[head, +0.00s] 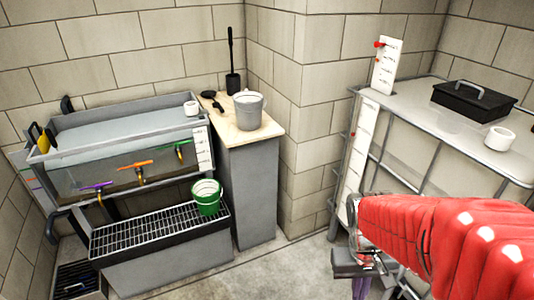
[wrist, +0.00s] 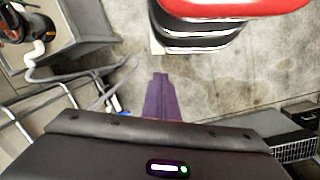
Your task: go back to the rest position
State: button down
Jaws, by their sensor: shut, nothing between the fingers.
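My gripper (head: 360,288) hangs at the lower right of the head view, at the end of my red-sleeved arm. It points down in front of the framed white tank on the right. In the wrist view its purple fingers (wrist: 160,80) are together, with nothing between them, above bare concrete floor. My own red and black parts fill the top of the wrist view. The fingertips are small and partly cut off by the lower edge of the head view.
A water tank (head: 120,160) with coloured valves stands at left above a grating (head: 150,232) holding a green bucket (head: 206,197). A counter (head: 250,190) carries a grey bucket (head: 249,110). The caged white tank (head: 440,115) is close beside my arm. Floor between is clear.

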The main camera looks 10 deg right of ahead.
jog(key=w+a+r+n+t, duration=0.1)
jog(key=a+r+t, duration=0.2)
jog(key=a+r, duration=0.2)
jog(key=w+a+r+n+t+y, duration=0.1)
jog(key=a+r+t, duration=0.2)
jog(key=r, duration=0.7)
jog(key=shift+a+t, duration=0.4)
jog(key=shift+a, duration=0.8)
jog(key=c, duration=2.5)
grip_release()
jog(key=shift+s, duration=0.1)
jog(key=o, duration=0.7)
jog(key=shift+o, duration=0.2)
